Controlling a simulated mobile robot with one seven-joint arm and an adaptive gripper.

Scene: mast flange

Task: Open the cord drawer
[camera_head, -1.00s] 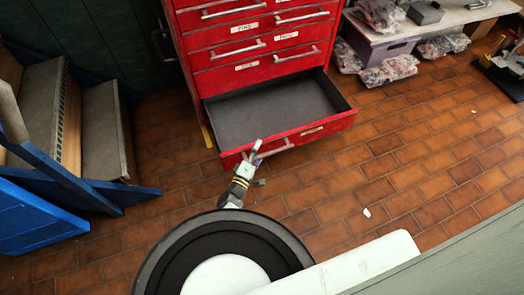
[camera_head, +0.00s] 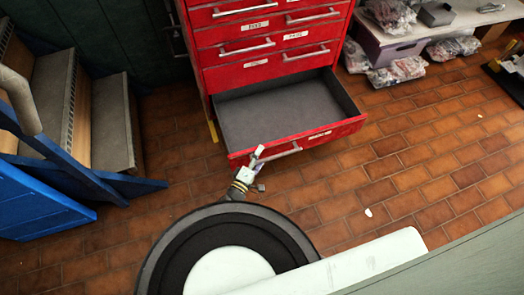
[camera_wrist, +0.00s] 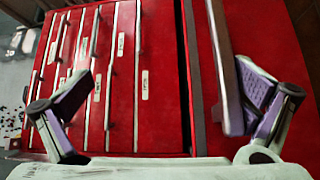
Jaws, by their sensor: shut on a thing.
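The red drawer cabinet (camera_head: 270,68) has its bottom drawer (camera_head: 275,112) pulled well out, with a bare grey inside. I cannot read the label on this drawer's front. The drawer's bar handle (camera_head: 283,152) is on that front. My gripper (camera_head: 257,156) is at the handle's left end. In the wrist view, the handle (camera_wrist: 222,60) runs beside the right finger, and my gripper (camera_wrist: 165,105) has its two fingers spread apart. The grip on the handle is partly hidden by the fingers.
Closed drawers (camera_head: 262,46) with bar handles sit above the open one. Blue-sided steps (camera_head: 75,125) stand at the left. A low shelf (camera_head: 455,22) with bagged parts is at the upper right. The brick floor (camera_head: 415,165) right of the drawer is mostly clear.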

